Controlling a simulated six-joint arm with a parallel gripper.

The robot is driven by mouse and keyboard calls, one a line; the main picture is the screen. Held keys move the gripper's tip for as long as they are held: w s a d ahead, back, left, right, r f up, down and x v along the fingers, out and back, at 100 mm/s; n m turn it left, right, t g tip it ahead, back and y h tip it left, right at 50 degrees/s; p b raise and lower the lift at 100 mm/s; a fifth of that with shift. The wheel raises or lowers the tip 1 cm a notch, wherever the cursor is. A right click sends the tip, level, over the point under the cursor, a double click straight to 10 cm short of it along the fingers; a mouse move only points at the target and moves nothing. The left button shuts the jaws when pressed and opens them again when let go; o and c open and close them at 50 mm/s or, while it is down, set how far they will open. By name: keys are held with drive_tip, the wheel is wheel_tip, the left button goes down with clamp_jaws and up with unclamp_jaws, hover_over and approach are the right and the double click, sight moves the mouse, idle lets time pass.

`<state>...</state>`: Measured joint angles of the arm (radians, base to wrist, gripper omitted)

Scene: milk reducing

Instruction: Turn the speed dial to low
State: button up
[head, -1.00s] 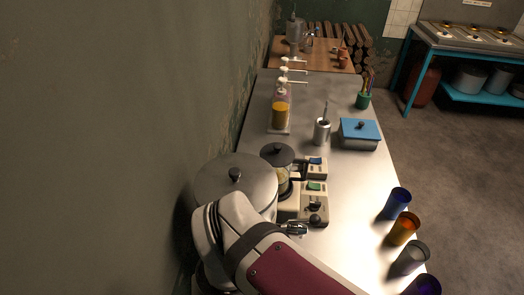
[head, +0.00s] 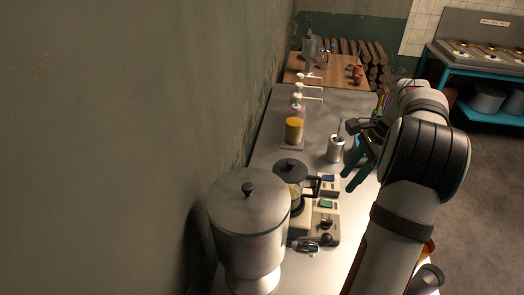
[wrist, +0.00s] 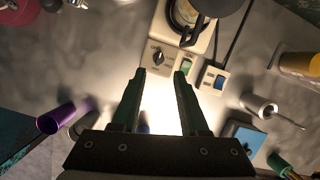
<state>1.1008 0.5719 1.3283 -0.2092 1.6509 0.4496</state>
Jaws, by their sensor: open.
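The appliance with the controls (head: 304,222) stands on the counter beside the large metal pot, with a dark-lidded vessel on it. In the wrist view, its light front panel (wrist: 165,40) carries a dark round dial (wrist: 157,55) with small markings that I cannot read. A green switch (wrist: 187,65) sits to the dial's right. My gripper (wrist: 160,73) is open and empty, its fingertips apart and just below the dial in the wrist picture. In the head view my gripper (head: 354,175) hangs above the counter, right of the appliance and apart from it.
The large metal pot (head: 248,215) stands left of the appliance. A blue switch box (wrist: 214,78) lies beside it. A metal canister (head: 335,150) and pump bottles (head: 294,130) stand farther back. A purple cup (wrist: 58,118) is at the wrist view's left.

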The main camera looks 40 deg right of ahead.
sight(328, 220)
drive_tip(key=s+d+f+m+t, duration=0.1)
drive_tip(key=s+d+f+m, duration=0.2)
drive_tip(key=x, duration=1.5)
drive_tip(key=shift+w+a+f, duration=0.1)
drive_tip(key=shift+w+a, duration=0.05)
drive_tip(key=shift+a, duration=0.05)
clamp_jaws()
